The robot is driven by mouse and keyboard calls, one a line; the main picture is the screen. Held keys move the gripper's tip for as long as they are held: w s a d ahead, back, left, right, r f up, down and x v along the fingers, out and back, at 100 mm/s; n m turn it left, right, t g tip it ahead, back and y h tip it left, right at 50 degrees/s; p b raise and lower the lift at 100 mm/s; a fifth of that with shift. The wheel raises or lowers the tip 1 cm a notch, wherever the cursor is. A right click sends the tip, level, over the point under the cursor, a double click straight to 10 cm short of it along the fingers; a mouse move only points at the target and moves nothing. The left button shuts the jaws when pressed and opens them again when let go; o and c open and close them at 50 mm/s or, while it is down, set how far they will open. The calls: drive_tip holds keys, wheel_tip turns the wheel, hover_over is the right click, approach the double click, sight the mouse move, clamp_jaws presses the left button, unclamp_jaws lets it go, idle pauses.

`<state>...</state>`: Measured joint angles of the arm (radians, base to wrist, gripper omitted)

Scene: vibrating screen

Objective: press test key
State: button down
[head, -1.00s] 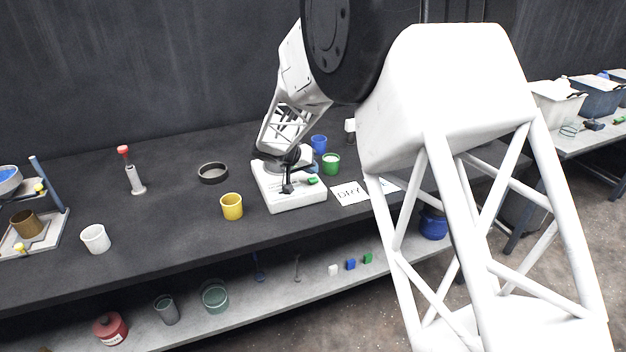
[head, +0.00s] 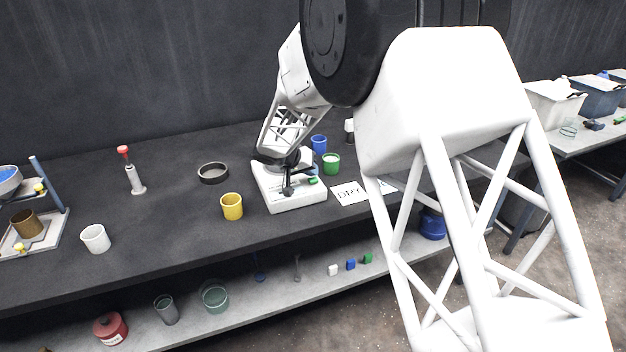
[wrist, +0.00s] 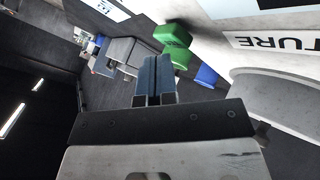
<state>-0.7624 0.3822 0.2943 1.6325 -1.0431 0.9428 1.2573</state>
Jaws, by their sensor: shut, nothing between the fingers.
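A white machine (head: 298,204) stands on the dark bench, with a small green key (head: 313,181) on its top toward the right. My gripper (head: 288,189) is over the machine's top, left of the green key, and looks very close to the surface; I cannot tell whether it touches. In the wrist view, my gripper's fingers (wrist: 152,80) are together with nothing between them. Green block-like parts (wrist: 172,35) and a blue one (wrist: 206,76) show beyond and right of the fingertips. I cannot tell which part is the test key.

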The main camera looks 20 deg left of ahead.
sight(311, 178)
drive_tip(key=shift+f, duration=0.45)
idle(1.0)
drive_tip(key=shift+r, duration=0.9)
drive_tip(key=shift+r, duration=0.15)
drive_tip(key=shift+r, duration=2.3)
